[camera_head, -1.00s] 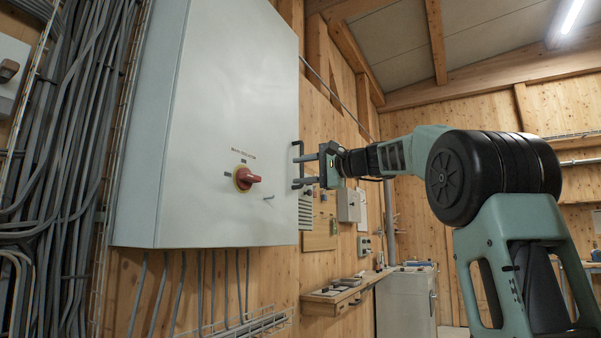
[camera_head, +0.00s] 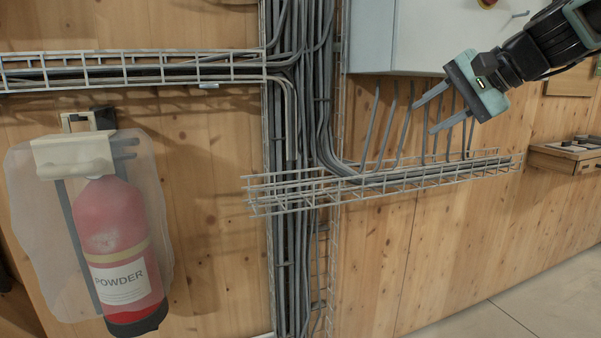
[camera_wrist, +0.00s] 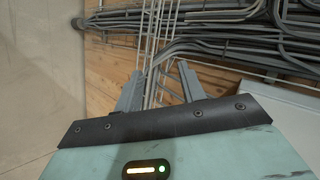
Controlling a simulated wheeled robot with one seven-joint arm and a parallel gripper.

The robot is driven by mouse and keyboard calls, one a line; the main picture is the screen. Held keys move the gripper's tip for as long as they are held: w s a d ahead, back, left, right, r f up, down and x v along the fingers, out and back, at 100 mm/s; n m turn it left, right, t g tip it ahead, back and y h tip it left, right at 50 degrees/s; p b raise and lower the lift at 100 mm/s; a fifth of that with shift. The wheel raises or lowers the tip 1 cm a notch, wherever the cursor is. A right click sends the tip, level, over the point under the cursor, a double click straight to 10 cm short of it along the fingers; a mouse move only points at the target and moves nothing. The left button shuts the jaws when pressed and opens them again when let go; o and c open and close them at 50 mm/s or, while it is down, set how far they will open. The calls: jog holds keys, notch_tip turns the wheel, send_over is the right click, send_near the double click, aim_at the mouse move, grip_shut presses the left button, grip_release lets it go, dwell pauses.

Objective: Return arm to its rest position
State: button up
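My gripper (camera_head: 424,115) is at the upper right of the head view, in front of the wood wall and just below the grey cabinet (camera_head: 420,40). Its two grey fingers point left and stand apart with nothing between them. In the wrist view my gripper (camera_wrist: 158,88) also shows both fingers apart and empty, with cables and wire tray beyond them. Part of my arm enters from the upper right corner of the head view.
A wire cable tray (camera_head: 300,190) juts from the wall below my gripper. A bundle of grey cables (camera_head: 290,120) runs down the wall. A red fire extinguisher (camera_head: 112,235) in a clear cover hangs at left. A wooden shelf (camera_head: 560,155) is at right. Floor (camera_head: 510,310) shows lower right.

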jog(key=s+a+f+n+g+h, duration=0.1)
jog(key=s+a+f+n+g, duration=0.2)
jog(key=s+a+f, duration=0.4)
jog(key=s+a+f+n+g+h, duration=0.1)
jog(key=s+a+f+n+g, duration=0.1)
jog(key=s+a+f+n, duration=0.45)
jog(key=s+d+f+n+g+h, duration=0.1)
jog(key=s+d+f+n+h, duration=0.15)
jog(key=s+f, duration=0.6)
jog(key=s+d+f+n+g+h, duration=0.1)
jog(key=s+f+n+h, duration=0.3)
jog(key=s, duration=0.8)
notch_tip(320, 180, up, 14)
jog(key=w+y+p, duration=0.1)
jog(key=p, duration=1.5)
jog(key=shift+a+r+m+y, duration=0.15)
jog(key=shift+m+y, duration=0.2)
jog(key=shift+m, duration=0.05)
